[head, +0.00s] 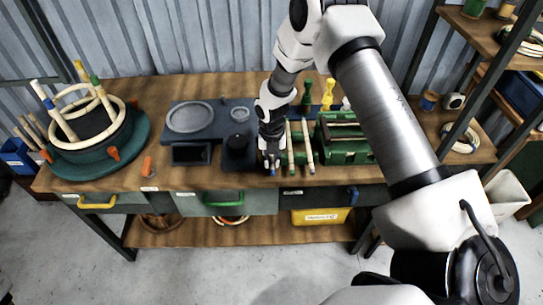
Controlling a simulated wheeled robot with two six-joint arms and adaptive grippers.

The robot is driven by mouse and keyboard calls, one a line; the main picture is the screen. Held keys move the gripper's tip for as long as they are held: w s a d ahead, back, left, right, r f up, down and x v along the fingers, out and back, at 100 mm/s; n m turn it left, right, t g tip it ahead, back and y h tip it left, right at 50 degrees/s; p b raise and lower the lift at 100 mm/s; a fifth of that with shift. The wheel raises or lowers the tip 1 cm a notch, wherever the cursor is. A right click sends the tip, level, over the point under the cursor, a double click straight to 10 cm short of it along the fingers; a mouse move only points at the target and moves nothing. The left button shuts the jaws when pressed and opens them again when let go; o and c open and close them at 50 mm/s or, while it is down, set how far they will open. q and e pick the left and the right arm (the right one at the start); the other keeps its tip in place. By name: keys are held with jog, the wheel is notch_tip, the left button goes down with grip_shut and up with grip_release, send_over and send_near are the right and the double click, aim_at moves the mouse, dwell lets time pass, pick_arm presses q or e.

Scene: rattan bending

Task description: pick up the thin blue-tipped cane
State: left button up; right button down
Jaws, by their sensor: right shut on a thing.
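My right gripper (270,156) is over the bench near its front edge, pointing down. It is shut on the thin blue-tipped cane, whose blue tip (272,172) shows just below the fingers. The rest of that cane is hidden by the gripper and wrist. Two other thin canes lie just to the right, one nearer (290,152) and one farther (308,152). Whether the held cane is clear of the bench cannot be told. My left gripper is out of view.
A green toolbox (345,152) stands right of the canes. A dark station with a round plate (190,117) is to the left. Shelving (483,35) rises at the right.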

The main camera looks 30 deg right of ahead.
jog(key=shift+r, duration=0.3)
jog(key=shift+s+a+r+b, duration=0.15)
jog(key=shift+s+r+b, duration=0.1)
jog(key=shift+r+b, duration=0.3)
jog(key=shift+s+a+r+b, duration=0.2)
jog(key=shift+r+b, duration=0.1)
jog(key=shift+r, duration=0.4)
jog(key=s+a+r+b, duration=0.2)
jog(key=s+a+b, duration=0.1)
jog(key=s+a, duration=0.7)
jog(key=r+p, duration=0.1)
jog(key=s+r+p, duration=0.1)
jog(key=r, duration=0.1)
jog(key=r+p, duration=0.1)
jog(key=shift+s+d+r, duration=0.3)
jog(key=shift+d, duration=0.05)
